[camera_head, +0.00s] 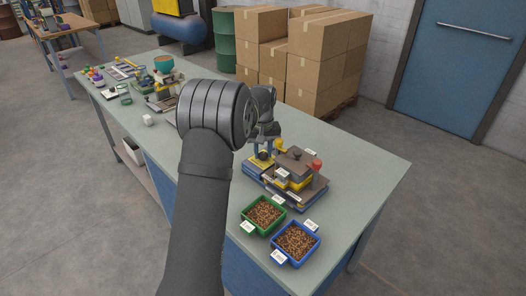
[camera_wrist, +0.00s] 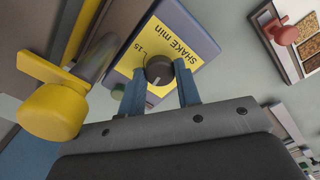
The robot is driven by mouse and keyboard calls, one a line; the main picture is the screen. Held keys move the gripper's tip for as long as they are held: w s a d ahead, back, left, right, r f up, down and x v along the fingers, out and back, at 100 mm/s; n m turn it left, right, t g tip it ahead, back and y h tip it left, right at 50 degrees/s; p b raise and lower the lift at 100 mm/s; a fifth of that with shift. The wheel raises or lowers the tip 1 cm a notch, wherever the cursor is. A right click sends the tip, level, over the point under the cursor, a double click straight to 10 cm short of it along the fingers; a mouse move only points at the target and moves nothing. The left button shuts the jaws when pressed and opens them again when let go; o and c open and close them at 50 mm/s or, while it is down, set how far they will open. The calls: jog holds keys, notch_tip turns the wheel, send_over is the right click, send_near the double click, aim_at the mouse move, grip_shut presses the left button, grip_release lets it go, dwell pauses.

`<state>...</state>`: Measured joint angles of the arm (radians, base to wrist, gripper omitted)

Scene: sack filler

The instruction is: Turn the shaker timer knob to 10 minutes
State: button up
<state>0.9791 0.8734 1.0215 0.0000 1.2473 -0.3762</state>
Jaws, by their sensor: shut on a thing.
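The shaker timer knob (camera_wrist: 158,67) is a dark round knob on a yellow panel (camera_wrist: 182,50) marked "SHAKE min", with a "15" legible beside it. A pale pointer line shows on the knob; the number it points at cannot be read. My gripper (camera_wrist: 160,76) has its two blue fingers on either side of the knob and is shut on it. In the head view my gripper (camera_head: 264,152) is down at the machine (camera_head: 290,178) on the bench, and my arm partly blocks the view. The knob cannot be made out there.
A yellow lever-like part (camera_wrist: 50,108) stands close to the left of my gripper in the wrist view. A green tray (camera_head: 246,229) and a blue tray (camera_head: 318,243) of brown pellets stand in front of the machine. The bench's right side is clear.

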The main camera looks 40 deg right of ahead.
aim_at(263, 154)
jog(key=o, duration=1)
jog(key=shift+c, duration=0.2)
jog(key=shift+r, duration=0.1)
notch_tip(263, 154, up, 17)
jog(key=shift+r, duration=0.15)
